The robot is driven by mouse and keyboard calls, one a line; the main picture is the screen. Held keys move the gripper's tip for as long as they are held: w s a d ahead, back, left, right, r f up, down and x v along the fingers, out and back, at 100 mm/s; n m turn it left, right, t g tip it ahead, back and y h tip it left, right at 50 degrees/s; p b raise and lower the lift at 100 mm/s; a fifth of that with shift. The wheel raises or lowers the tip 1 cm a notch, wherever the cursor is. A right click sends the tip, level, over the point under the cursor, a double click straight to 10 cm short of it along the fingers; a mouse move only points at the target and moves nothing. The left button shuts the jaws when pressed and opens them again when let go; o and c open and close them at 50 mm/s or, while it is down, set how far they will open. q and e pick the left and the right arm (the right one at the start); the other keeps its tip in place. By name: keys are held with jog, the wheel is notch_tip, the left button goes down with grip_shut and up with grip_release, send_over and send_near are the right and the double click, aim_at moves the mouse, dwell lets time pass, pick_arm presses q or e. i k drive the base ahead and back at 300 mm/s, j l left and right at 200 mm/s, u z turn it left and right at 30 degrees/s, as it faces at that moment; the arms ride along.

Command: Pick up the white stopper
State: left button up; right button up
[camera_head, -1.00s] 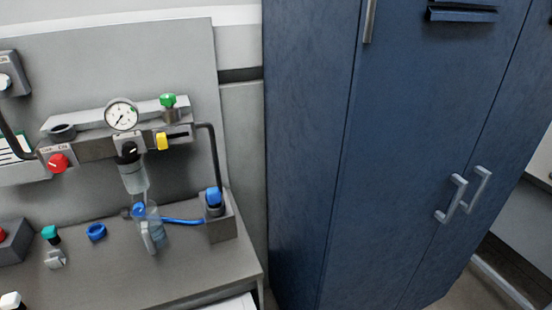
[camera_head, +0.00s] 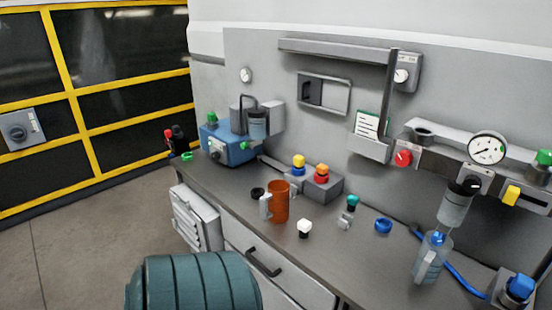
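The white stopper (camera_head: 304,226) stands on the grey bench top, near its front edge, in the head view. It has a pale faceted cap on a short dark lower part. It stands free, to the right of an orange-brown mug. Neither of my grippers shows in the view.
On the bench (camera_head: 333,263) stand the orange mug (camera_head: 280,202), a block with yellow and orange knobs (camera_head: 317,184), a teal-capped piece (camera_head: 351,207), a blue ring (camera_head: 383,225) and a clear bottle (camera_head: 430,260). A ribbed teal drum (camera_head: 195,282) stands in front on the floor.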

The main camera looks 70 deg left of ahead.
aim_at(304, 226)
jog(key=u, duration=1.9)
